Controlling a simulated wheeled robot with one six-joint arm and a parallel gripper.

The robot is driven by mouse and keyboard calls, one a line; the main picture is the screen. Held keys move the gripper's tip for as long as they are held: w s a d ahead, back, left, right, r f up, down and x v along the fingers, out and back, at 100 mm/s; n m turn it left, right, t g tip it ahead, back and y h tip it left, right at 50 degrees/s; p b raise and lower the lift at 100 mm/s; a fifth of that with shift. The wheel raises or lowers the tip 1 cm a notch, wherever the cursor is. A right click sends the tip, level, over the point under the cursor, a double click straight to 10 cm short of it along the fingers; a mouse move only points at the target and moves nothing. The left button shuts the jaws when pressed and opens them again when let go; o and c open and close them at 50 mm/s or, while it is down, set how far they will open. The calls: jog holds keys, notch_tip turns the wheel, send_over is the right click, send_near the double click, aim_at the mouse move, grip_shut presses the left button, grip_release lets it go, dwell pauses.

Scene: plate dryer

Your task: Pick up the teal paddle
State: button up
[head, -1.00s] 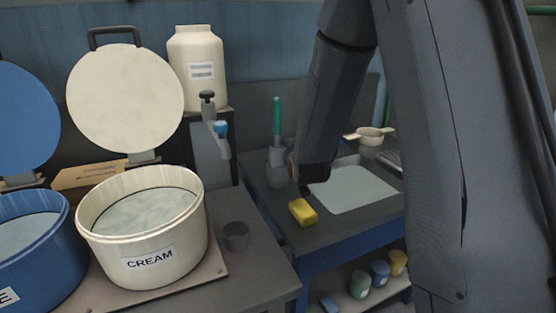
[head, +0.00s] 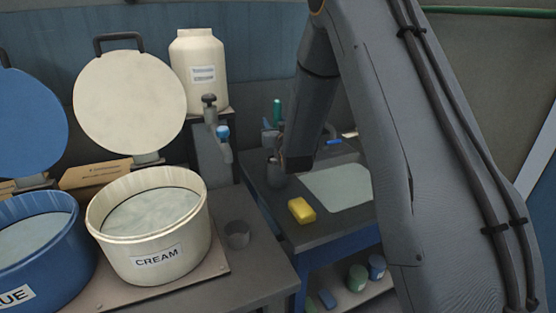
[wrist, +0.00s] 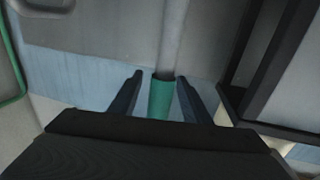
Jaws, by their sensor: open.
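The teal paddle's handle (head: 277,110) stands upright at the back of the side table, above a small grey holder (head: 275,174). Its lower part is hidden behind my gripper and the holder. In the wrist view the teal handle (wrist: 161,98) lies between the two dark fingers of my gripper (wrist: 160,80). The fingers are open, one on each side, with a small gap showing at each. In the head view my gripper (head: 274,131) is partly hidden by my wrist.
A yellow sponge (head: 301,210) and a pale mat (head: 338,188) lie on the side table. A cream tub (head: 150,256), a blue tub (head: 45,268), a grey cup (head: 237,234) and a tap (head: 222,132) are to the left. Coloured jars stand on the shelf below.

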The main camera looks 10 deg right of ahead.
jog(key=shift+w, duration=0.3)
grip_shut()
jog(key=shift+r, duration=0.1)
